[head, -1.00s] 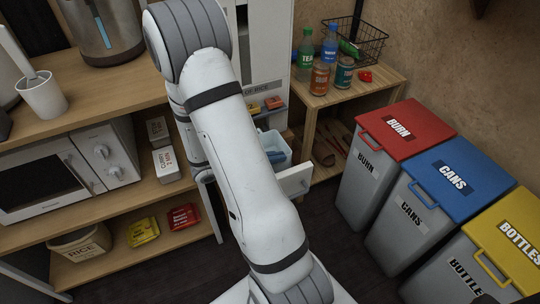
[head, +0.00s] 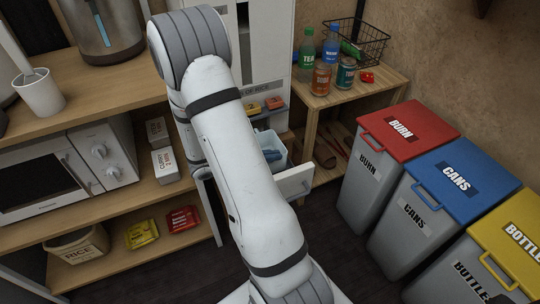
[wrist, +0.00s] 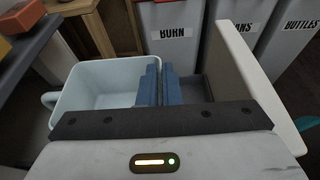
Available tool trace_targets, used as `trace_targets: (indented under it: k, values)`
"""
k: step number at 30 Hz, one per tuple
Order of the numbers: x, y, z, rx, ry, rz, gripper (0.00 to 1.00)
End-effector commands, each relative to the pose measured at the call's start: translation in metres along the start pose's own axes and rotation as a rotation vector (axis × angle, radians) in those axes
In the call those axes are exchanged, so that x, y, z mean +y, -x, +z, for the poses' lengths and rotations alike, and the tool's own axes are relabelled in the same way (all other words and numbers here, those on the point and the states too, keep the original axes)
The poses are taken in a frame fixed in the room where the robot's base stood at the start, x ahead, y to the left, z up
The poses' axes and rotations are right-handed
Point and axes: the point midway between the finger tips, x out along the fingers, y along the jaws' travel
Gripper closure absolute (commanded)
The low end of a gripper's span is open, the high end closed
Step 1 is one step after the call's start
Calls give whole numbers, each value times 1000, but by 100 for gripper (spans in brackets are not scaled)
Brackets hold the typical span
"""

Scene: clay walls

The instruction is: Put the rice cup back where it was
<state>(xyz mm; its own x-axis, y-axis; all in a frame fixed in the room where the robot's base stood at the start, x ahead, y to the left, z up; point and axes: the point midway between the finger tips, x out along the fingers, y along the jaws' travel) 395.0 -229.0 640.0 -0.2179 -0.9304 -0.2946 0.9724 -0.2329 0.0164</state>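The rice cup (wrist: 98,84) is a pale blue, open-topped tub with a handle at its left in the wrist view. It also shows in the head view (head: 279,142), partly hidden by my arm. My gripper (wrist: 160,78) has its two blue fingers close together at the cup's right wall, which runs in between them; they look shut on it. The cup looks empty and upright. It is at the open drawer (wrist: 250,75) of the white rice dispenser (head: 271,50); whether it touches the drawer floor is hidden.
The BURN bin (head: 408,128), CANS bin (head: 450,185) and BOTTLES bin (head: 512,240) stand at the right. A shelf unit with a microwave (head: 60,170) is at the left.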

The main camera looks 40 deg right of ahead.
Motion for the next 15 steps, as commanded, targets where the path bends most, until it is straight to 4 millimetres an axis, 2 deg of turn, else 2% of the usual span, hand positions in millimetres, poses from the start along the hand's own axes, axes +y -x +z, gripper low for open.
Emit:
trace_targets:
  k: [1,7,15]
  values:
    - [0,0,1,0,0,0,91]
    - [0,0,1,0,0,-1,76]
    - [0,1,4,0,-1,-1,76]
